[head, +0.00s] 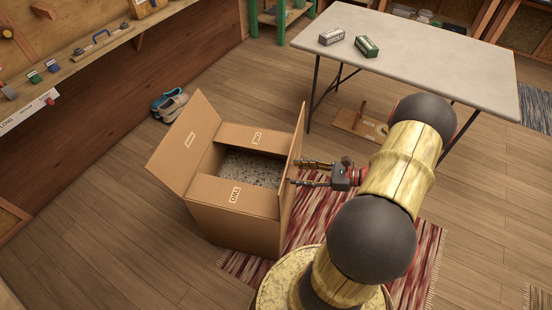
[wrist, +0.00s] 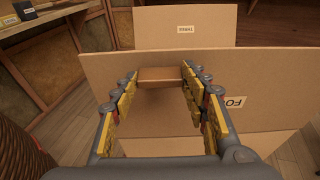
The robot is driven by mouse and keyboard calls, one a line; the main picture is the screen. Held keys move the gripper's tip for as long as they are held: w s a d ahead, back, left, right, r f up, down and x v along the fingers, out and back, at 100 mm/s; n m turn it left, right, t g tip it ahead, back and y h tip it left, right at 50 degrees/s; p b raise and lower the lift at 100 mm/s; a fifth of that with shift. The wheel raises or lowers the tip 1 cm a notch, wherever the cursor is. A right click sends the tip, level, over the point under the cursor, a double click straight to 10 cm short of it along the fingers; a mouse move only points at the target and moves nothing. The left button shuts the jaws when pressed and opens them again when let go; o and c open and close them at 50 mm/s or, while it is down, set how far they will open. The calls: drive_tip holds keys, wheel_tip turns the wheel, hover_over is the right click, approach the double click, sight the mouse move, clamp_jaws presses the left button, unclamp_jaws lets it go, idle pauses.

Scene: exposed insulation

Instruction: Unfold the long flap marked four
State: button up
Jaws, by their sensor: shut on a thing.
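An open cardboard box (head: 232,225) stands on the floor. Its flap marked four (head: 292,170) stands up on the right side, seen nearly edge-on. In the wrist view this flap (wrist: 270,85) spans the middle, with its FOUR label partly covered by my finger. My gripper (head: 302,173) reaches it from the right. In the wrist view my gripper (wrist: 158,72) is shut on the flap, its fingers well apart with cardboard between them; the exact contact is hard to see.
The flap marked three (head: 187,138) stands up and leans outward on the left. The flaps marked one (head: 250,137) and two (head: 232,193) lie inward across the box, with speckled grey filling (head: 250,168) between them. A table (head: 440,58) stands at the back right.

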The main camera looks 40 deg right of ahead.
drive_tip(key=shift+s+f, duration=0.1)
drive_tip(key=shift+s+d+f+t+y, duration=0.25)
drive_tip(key=shift+s+d+t+y, duration=0.2)
drive_tip(key=shift+s, duration=0.3)
drive_tip(key=shift+d, duration=0.1)
drive_tip(key=shift+s+d+f+t+y, duration=0.4)
drive_tip(key=shift+s+d+t, duration=0.1)
drive_tip(key=shift+s+t, duration=0.2)
drive_tip(key=shift+s+d+f+t+y, duration=0.25)
drive_tip(key=shift+s+d+f+t, duration=0.25)
drive_tip(key=shift+s, duration=0.25)
idle(0.3)
